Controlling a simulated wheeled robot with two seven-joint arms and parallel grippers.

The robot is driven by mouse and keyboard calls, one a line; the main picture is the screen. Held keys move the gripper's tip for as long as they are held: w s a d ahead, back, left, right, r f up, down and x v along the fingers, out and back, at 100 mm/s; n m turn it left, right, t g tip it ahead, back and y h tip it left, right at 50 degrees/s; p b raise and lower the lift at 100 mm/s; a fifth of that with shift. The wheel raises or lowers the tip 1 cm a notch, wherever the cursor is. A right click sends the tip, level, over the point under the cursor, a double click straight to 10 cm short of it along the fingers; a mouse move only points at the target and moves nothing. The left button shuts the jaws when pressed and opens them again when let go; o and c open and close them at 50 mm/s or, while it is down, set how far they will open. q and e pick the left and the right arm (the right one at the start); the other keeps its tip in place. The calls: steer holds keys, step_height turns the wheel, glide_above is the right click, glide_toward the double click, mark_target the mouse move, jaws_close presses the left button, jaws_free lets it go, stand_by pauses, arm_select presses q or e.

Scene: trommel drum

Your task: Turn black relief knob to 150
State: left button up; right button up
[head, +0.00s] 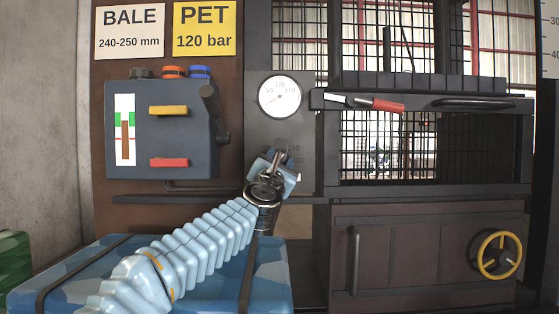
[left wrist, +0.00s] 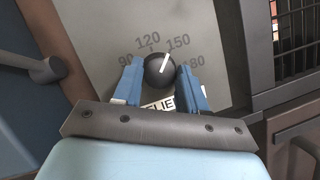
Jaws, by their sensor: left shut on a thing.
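The black relief knob (left wrist: 159,71) sits on a grey panel in the left wrist view, with printed marks 90, 120, 150 and 180 around it. Its white pointer line points up and slightly right, between 120 and 150 and nearer the 150 mark (left wrist: 178,41). My left gripper (left wrist: 160,79) is shut on the knob, one blue finger on each side. A label below the knob is partly covered by the fingers. In the head view my left gripper (head: 279,160) hides the knob against the panel. My right gripper is in neither view.
A round pressure gauge (head: 280,96) is above the knob. A dark control box (head: 190,128) with yellow and red levers is to the left. A yellow handwheel (head: 499,254) is at the lower right.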

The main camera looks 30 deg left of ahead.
arm_select(q)
steer(key=shift+r+m+h+p, duration=0.1)
steer(key=shift+m+h+p, duration=0.3)
steer(key=shift+m, duration=0.8)
steer(key=o, duration=1.1)
steer(key=shift+c, duration=0.2)
steer(key=shift+s, duration=0.1)
steer(key=b+v, duration=0.3)
steer(key=v, duration=1)
steer(key=shift+s+b, duration=0.3)
steer(key=shift+s, duration=0.05)
